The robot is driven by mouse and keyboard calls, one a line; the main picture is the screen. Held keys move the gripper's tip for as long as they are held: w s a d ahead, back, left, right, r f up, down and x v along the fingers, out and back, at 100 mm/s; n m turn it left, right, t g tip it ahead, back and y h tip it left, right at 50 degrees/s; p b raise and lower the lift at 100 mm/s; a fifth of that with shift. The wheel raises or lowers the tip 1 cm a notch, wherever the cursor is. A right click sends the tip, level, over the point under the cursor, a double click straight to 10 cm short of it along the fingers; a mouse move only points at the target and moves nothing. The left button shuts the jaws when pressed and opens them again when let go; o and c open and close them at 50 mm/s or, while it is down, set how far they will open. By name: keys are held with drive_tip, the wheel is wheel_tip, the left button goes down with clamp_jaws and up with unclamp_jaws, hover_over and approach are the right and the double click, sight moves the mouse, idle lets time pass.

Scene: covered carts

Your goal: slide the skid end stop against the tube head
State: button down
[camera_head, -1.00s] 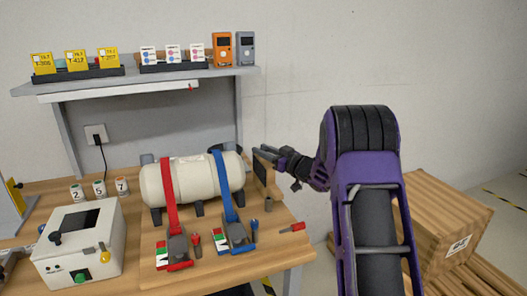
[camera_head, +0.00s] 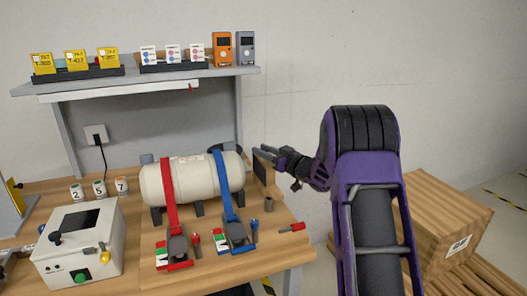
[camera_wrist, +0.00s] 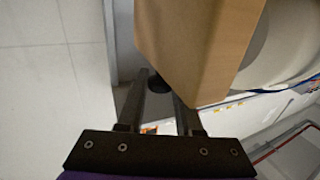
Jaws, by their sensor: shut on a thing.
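The white tube (camera_head: 190,178) lies on its skid on the bench, under a red strap and a blue strap. The skid end stop (camera_head: 260,171) is a dark upright plate just right of the tube's right head, with a narrow gap seeming to show between them. My gripper (camera_head: 262,151) is at the stop's upper edge, reaching in from the right. In the wrist view, a tan block face (camera_wrist: 195,45), likely the stop, stands beside the pale tube head (camera_wrist: 290,45). A dark round knob (camera_wrist: 158,84) sits between my fingertips, and my gripper is shut on it.
Red (camera_head: 176,250) and blue (camera_head: 233,238) ratchets sit in front of the tube. A small grey cup (camera_head: 269,204) and a red-tipped tool (camera_head: 292,227) lie near the bench's right edge. A control box (camera_head: 80,245) is at left. Wooden crates (camera_head: 440,225) stand right.

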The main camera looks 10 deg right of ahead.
drive_tip(key=a, duration=0.3)
drive_tip(key=shift+s+b, duration=0.3)
drive_tip(key=c, duration=0.6)
unclamp_jaws()
drive_tip(key=shift+s+d, duration=0.1)
drive_tip(key=shift+d, duration=0.05)
drive_tip(key=v, duration=1.7)
drive_tip(key=shift+s, duration=0.1)
